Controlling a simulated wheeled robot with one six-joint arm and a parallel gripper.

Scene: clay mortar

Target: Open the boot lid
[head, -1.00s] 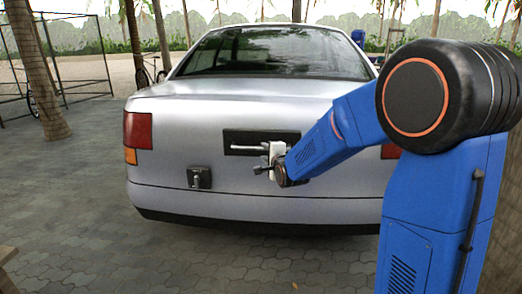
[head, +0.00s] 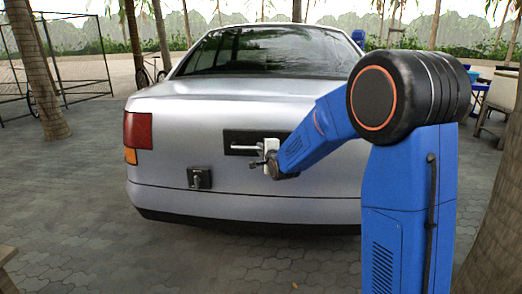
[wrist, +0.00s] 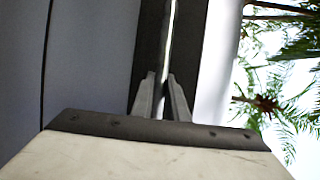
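The boot lid (head: 215,110) of a silver car is down, flush with the rear body. A dark recessed plate (head: 232,136) on the car's rear carries a light horizontal bar handle (head: 243,148). My gripper (head: 258,150) is at the right part of this bar and hides some of it. In the wrist view my gripper's two grey fingers (wrist: 162,78) stand apart on either side of the bar (wrist: 171,30), with a small gap showing. A smaller dark latch with a handle (head: 199,178) sits lower left on the rear.
The red and orange tail light (head: 137,130) is at the car's left corner. The bumper (head: 230,208) runs below. Paved ground (head: 80,200) is free to the left and in front. A palm trunk (head: 497,200) stands close at the right.

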